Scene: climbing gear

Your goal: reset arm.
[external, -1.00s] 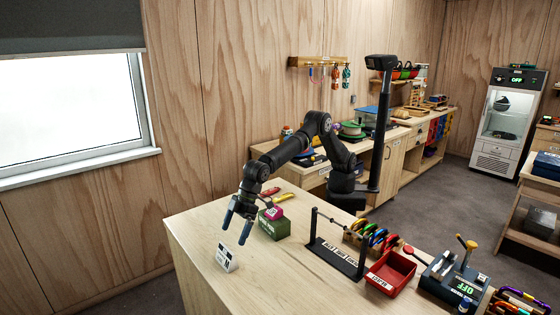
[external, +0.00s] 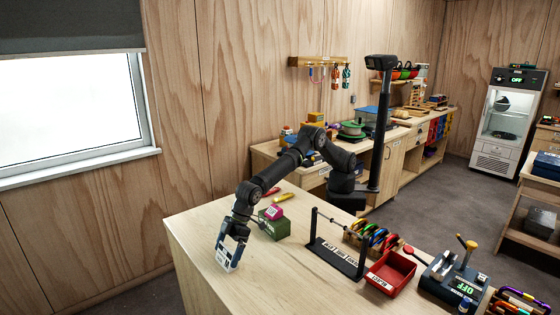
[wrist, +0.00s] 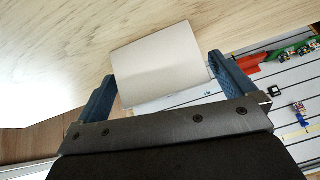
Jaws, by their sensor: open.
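My arm reaches over the left part of the wooden table (external: 190,240). My gripper (external: 231,243) is low and points down at the small white card stand (external: 226,263) with black markings. In the wrist view the blue fingers of my gripper (wrist: 162,68) are apart, one on each side of a plain pale panel (wrist: 155,62), which seems to be the stand. Whether either finger touches it, I cannot tell.
A green box (external: 273,228) with a pink item (external: 274,212) on top is just right of my gripper. A black rack (external: 335,258), a red bin (external: 391,273) and a device (external: 452,280) stand farther right. The table's front left is clear.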

